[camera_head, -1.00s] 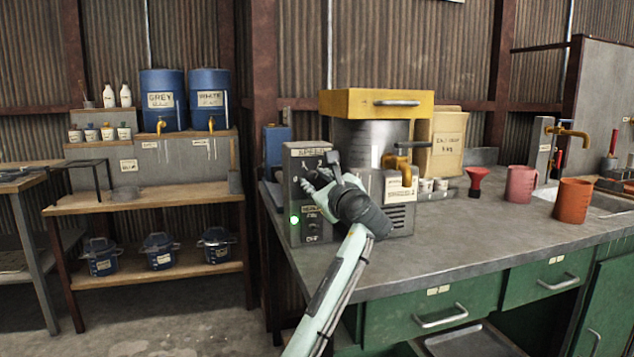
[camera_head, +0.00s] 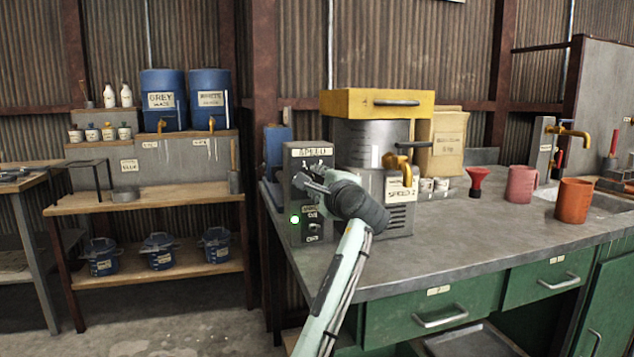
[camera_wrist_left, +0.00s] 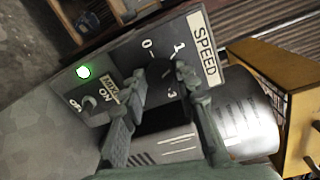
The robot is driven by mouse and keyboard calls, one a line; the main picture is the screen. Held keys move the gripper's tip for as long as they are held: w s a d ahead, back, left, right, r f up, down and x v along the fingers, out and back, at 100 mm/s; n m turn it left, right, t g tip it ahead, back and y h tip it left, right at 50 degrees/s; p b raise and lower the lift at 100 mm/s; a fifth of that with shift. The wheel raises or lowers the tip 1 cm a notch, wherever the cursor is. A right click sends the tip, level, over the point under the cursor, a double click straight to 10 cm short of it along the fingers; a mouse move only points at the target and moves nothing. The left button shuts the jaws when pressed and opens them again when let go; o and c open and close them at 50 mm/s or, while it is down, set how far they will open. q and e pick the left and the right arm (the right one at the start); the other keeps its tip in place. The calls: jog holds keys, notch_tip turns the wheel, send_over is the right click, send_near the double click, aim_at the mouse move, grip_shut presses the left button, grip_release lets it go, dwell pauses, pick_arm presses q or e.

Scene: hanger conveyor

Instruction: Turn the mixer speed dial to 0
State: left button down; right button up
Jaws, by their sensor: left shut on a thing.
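The mixer control box (camera_head: 293,228) stands at the left end of the bench, with a SPEED label (camera_head: 306,152) at its top. My left gripper (camera_head: 308,184) is at the box's front face, just below the speed markings. In the left wrist view its two fingers (camera_wrist_left: 158,78) are closed around the dark speed dial (camera_wrist_left: 157,70). The marks 0, 1 and 3 show around the dial. The fingers cover much of the dial, and I cannot tell which mark it points to. My right gripper is not in view.
Below the dial are a lit green lamp (camera_head: 295,219) and a mixer ON/OFF switch (camera_head: 313,228). A red funnel (camera_head: 476,181) and two jugs (camera_head: 573,200) stand farther right. The bench front (camera_head: 440,245) is clear.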

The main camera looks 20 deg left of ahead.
pick_arm(q)
jog(key=shift+f+n, duration=0.1)
jog(key=shift+n, duration=0.8)
jog(key=n, duration=0.2)
jog(key=shift+n, duration=0.3)
jog(key=n+b, duration=0.1)
jog(key=n, duration=0.2)
jog(key=shift+f+n, duration=0.1)
jog(key=shift+n, duration=0.2)
jog(key=n+b, duration=0.1)
jog(key=n, duration=0.2)
jog(key=shift+t+h+b, duration=0.3)
jog(key=shift+h, duration=0.1)
jog(key=shift+n+b, duration=0.4)
jog(key=shift+n, duration=0.7)
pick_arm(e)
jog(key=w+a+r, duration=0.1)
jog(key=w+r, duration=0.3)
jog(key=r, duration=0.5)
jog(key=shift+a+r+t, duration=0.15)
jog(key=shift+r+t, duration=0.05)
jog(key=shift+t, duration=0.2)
pick_arm(q)
jog(key=c, duration=2.3)
grip_release()
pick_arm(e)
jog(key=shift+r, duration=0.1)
pick_arm(q)
grip_shut()
